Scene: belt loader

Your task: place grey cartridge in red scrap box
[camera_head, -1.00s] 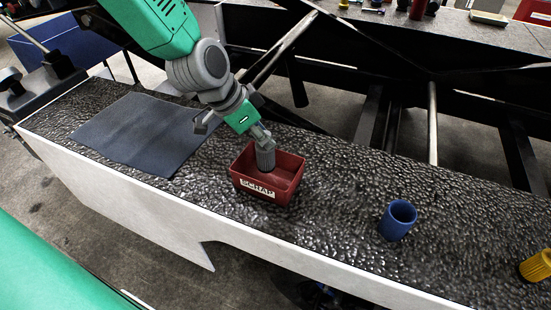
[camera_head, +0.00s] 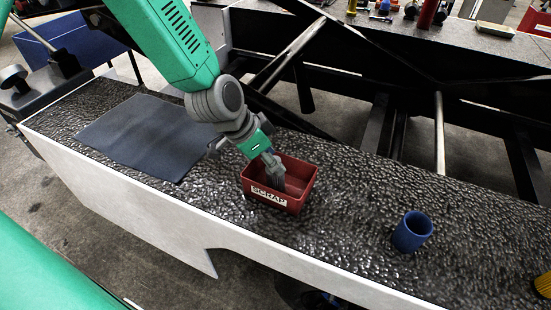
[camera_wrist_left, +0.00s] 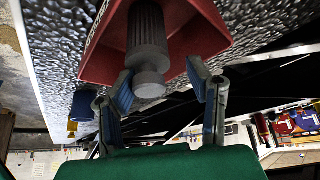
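The red scrap box (camera_head: 290,199), labelled SCRAP, sits on the dark textured belt surface. The grey ribbed cartridge (camera_wrist_left: 147,38) is inside it, with its round end towards my left gripper; it also shows dark in the head view (camera_head: 277,182). My left gripper (camera_head: 270,158) is just above the box. In the left wrist view its two fingers stand apart on either side of the cartridge's end, with a clear gap on the right. Whether the left finger touches it I cannot tell. The right gripper is not in view.
A blue cup-like part (camera_head: 412,231) stands right of the box, and a yellow one (camera_head: 543,285) is at the right edge. A dark flat mat (camera_head: 145,136) lies to the left. The belt between box and blue part is clear.

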